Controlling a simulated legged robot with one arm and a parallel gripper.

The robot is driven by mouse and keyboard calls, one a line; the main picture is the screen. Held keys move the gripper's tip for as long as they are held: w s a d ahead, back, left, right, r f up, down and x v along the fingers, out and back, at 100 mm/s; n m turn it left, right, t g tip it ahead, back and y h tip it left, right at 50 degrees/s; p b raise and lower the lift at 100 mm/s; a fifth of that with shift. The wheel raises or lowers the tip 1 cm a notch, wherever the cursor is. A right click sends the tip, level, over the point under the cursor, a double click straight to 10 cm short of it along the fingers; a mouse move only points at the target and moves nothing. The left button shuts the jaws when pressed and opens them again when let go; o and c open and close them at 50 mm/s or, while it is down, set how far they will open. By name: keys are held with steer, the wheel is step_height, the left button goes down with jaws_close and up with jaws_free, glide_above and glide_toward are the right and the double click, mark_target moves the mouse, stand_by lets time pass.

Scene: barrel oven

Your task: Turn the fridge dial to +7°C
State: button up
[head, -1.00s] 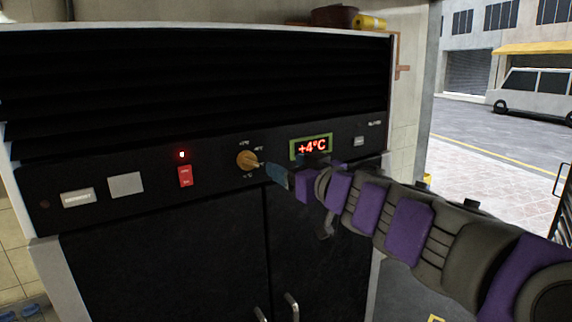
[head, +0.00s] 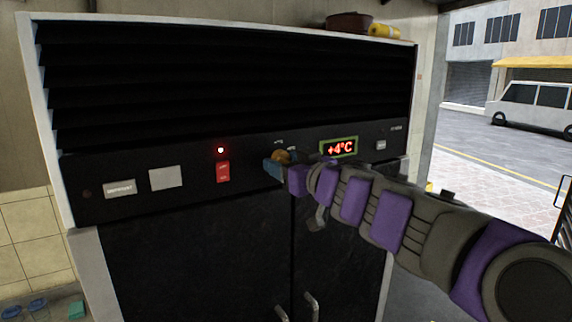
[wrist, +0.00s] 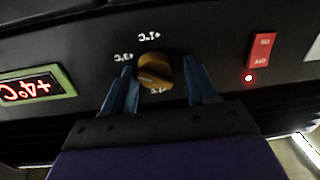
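The fridge dial (wrist: 155,72) is a round orange-brown knob on the fridge's black control panel (head: 120,205). In the head view the dial (head: 281,156) is partly hidden by my gripper (head: 275,167). In the wrist view my gripper (wrist: 152,92) is open, with one blue finger on each side of the dial and gaps between. White temperature marks surround the dial; some are hidden or too small to read. The display (head: 338,147) right of the dial reads +4°C in red; it is upside down in the wrist view (wrist: 30,88).
A red switch (head: 223,171) with a lit red lamp (head: 221,150) is left of the dial. Two door handles (head: 311,305) stick out below. A brown pot (head: 349,22) and a yellow roll (head: 384,31) lie on top of the fridge. A street opens at the right.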

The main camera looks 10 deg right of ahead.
steer(key=shift+w+d+f, duration=0.15)
steer(key=shift+d, duration=0.15)
steer(key=shift+c, duration=1.4)
steer(key=shift+d, duration=0.1)
steer(key=c, duration=0.3)
steer(key=o, duration=0.9)
steer(key=shift+o, duration=0.6)
steer(key=p+v, duration=0.1)
steer(key=v, duration=1.6)
